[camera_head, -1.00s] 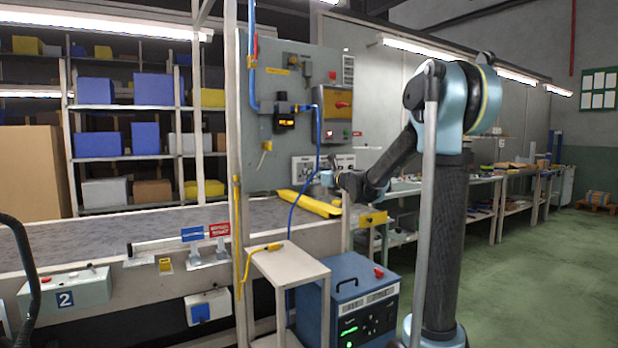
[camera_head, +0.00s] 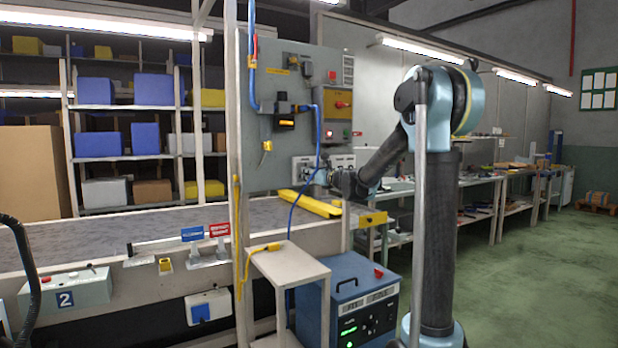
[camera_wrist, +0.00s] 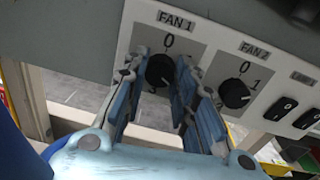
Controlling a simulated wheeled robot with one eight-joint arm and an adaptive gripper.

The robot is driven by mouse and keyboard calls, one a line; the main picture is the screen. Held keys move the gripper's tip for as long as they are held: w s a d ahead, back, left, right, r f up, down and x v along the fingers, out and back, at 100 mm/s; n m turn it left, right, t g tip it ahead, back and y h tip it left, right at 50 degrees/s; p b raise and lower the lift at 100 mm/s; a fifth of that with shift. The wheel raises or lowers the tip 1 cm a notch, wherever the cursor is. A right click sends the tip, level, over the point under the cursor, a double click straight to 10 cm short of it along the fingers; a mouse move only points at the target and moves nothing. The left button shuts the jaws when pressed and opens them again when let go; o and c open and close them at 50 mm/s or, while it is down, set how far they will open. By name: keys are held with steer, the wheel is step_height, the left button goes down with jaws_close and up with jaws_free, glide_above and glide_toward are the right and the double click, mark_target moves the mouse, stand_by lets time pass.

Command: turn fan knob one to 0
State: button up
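The fan 1 knob (camera_wrist: 160,70) is a round black dial on a grey plate labelled FAN 1, with a 0 above it.
The fan 2 knob (camera_wrist: 236,93) sits close to the right of my right finger, with black rocker switches (camera_wrist: 280,108) beyond it. A blue cable (camera_head: 297,208) hangs in front of the panel. A yellow bar (camera_head: 310,203) lies below it.

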steer(key=shift+n, duration=0.3)
steer(key=n, duration=1.3)
steer(key=shift+s+a+h, duration=0.1)
steer(key=shift+s+h, duration=0.1)
steer(key=shift+h, duration=0.2)
steer(key=shift+o, duration=0.2)
steer(key=n, duration=0.5)
steer(key=shift+a, duration=0.1)
steer(key=n, duration=0.4)
steer(key=shift+h, duration=0.3)
steer(key=shift+c, duration=0.2)
steer(key=shift+f+n, duration=0.1)
steer(key=shift+n, duration=0.2)
